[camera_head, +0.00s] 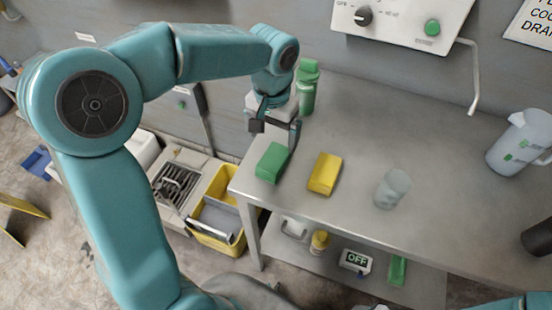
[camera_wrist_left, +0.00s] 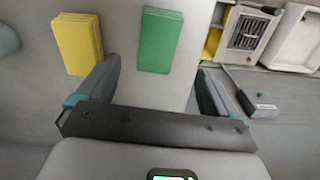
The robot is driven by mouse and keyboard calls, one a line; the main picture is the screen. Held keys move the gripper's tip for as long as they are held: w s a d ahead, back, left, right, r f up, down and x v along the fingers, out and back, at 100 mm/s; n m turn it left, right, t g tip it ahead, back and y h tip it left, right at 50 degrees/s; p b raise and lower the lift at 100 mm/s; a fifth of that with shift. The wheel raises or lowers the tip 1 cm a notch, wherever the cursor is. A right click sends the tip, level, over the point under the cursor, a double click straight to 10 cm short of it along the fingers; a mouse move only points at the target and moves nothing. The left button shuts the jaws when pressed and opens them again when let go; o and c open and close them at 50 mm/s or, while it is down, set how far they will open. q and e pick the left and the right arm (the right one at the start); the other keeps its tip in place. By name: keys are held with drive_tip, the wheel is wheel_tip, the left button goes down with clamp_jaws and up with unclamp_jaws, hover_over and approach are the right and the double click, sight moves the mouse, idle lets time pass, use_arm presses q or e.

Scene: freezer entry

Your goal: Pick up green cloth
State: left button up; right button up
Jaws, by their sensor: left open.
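The green cloth (camera_head: 272,162) is a folded block lying on the steel table near its left end. It also shows at the top of the left wrist view (camera_wrist_left: 160,40), between the lines of my two left fingers. My left gripper (camera_head: 276,130) is open and empty, just behind and above the cloth. I cannot tell whether a fingertip touches it. A yellow cloth (camera_head: 324,173) lies to the right of the green one, with a gap between them. It shows left of the green cloth in the wrist view (camera_wrist_left: 78,43). My right gripper is not in view.
A green bottle (camera_head: 307,88) stands close behind my left gripper. A clear glass (camera_head: 392,188) and a pitcher (camera_head: 520,145) stand farther right on the table. A yellow bucket (camera_head: 218,225) is on the floor left of it. The table's back middle is clear.

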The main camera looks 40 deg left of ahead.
sight(274, 158)
use_arm(q)
wheel_tip(274, 158, down, 3)
drive_tip(key=shift+s+r, duration=0.1)
drive_tip(key=shift+s, duration=0.05)
drive_tip(key=shift+s+d, duration=0.1)
drive_tip(key=shift+s, duration=0.1)
drive_tip(key=shift+f, duration=0.45)
drive_tip(key=f, duration=0.4)
drive_tip(key=shift+w+d+f, duration=0.1)
drive_tip(key=shift+w, duration=0.2)
drive_tip(key=shift+s+f, duration=0.1)
drive_tip(key=shift+f, duration=0.2)
drive_tip(key=shift+c, duration=0.3)
drive_tip(key=c, duration=1)
